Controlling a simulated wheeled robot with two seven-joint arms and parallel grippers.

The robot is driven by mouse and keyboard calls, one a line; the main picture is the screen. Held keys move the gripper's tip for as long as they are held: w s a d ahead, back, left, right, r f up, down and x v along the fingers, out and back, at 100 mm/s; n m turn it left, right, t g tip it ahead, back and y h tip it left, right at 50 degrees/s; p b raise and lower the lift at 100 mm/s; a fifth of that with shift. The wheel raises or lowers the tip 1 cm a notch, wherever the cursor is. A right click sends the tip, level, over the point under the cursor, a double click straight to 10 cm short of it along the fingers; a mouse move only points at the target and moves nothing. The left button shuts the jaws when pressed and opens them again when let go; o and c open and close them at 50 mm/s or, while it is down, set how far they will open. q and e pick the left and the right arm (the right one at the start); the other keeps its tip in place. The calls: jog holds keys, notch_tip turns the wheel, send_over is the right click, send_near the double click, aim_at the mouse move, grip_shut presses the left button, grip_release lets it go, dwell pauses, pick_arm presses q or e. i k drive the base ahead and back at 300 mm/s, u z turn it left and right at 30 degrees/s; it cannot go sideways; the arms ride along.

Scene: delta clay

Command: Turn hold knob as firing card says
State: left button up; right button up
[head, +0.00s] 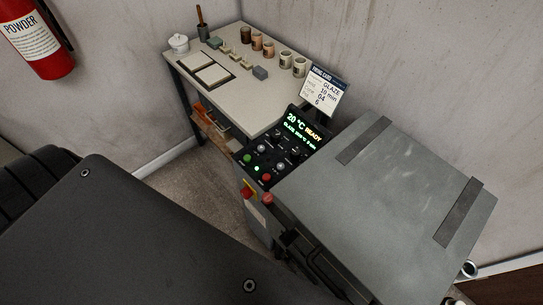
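The kiln's control panel (270,158) sits at the left side of the grey kiln (400,205). Several small round knobs (280,162) are on it; their labels and pointers are too small to read, so I cannot tell which is the hold knob. The display (302,131) reads 20 °C READY, with a smaller green line starting GLAZE. The firing card (323,91) stands behind the display; GLAZE, 10 min, 04 and 6 are legible. A green button (247,158) and a red button (267,177) flank the knobs. Neither gripper is in view.
A worktable (262,108) behind holds several cups (270,49), tiles, a white jar (179,43) and small blocks. A red emergency button (247,193) and dark handle bars (300,255) stick out at the kiln's front. A fire extinguisher (38,45) hangs at left. Floor shows left of the kiln.

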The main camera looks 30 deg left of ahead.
aim_at(294, 154)
jog(key=z, duration=0.95)
jog(key=k, duration=1)
jog(key=u, duration=0.25)
